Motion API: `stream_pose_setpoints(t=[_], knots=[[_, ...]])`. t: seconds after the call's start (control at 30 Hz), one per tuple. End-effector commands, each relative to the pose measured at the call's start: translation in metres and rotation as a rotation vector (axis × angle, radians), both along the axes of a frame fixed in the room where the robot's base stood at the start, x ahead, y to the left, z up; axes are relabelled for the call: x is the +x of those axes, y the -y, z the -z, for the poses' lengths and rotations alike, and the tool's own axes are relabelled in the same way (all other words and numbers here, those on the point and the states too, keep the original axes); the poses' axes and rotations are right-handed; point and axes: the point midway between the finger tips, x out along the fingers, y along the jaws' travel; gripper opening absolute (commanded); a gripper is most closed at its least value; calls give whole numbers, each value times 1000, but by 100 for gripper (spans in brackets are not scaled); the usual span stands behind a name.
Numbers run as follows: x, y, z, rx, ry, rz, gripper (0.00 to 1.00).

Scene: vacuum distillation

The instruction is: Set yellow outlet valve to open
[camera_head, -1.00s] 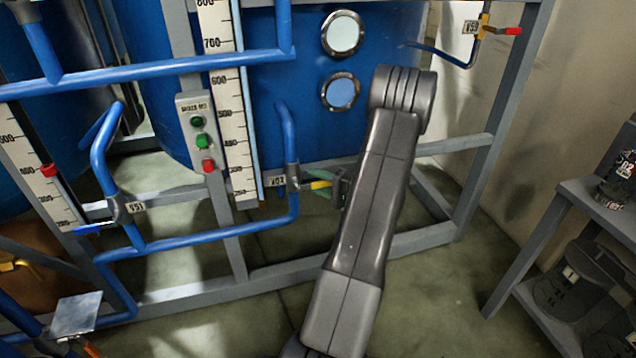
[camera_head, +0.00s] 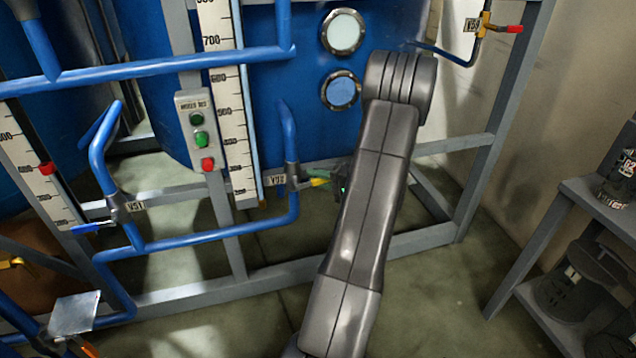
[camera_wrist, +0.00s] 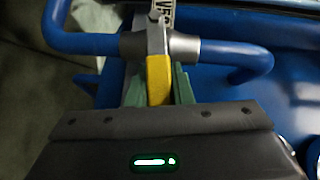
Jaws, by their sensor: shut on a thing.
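The yellow valve handle (camera_head: 320,182) sticks out to the right from a grey valve body (camera_head: 292,176) on a blue vertical pipe, beside a small tag. In the wrist view the yellow handle (camera_wrist: 158,78) runs from the grey valve body (camera_wrist: 160,46) down between my green fingers. My gripper (camera_wrist: 160,88) is shut on the handle, with one finger on each side. In the head view my gripper (camera_head: 330,184) is small and partly hidden by my arm.
A blue-handled valve (camera_head: 92,228) and a white level scale (camera_head: 232,130) stand to the left. A button box (camera_head: 200,130) hangs on the grey frame. A red-handled valve (camera_head: 512,29) is at upper right. A grey shelf (camera_head: 600,215) stands at right.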

Motion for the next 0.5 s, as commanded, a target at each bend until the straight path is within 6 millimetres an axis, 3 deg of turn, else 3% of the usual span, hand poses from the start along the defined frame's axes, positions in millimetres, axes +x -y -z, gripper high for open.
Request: stream_pose_setpoints(t=[0.5], knots=[[-4, -12, -25, -457, 155, -1, 0]])
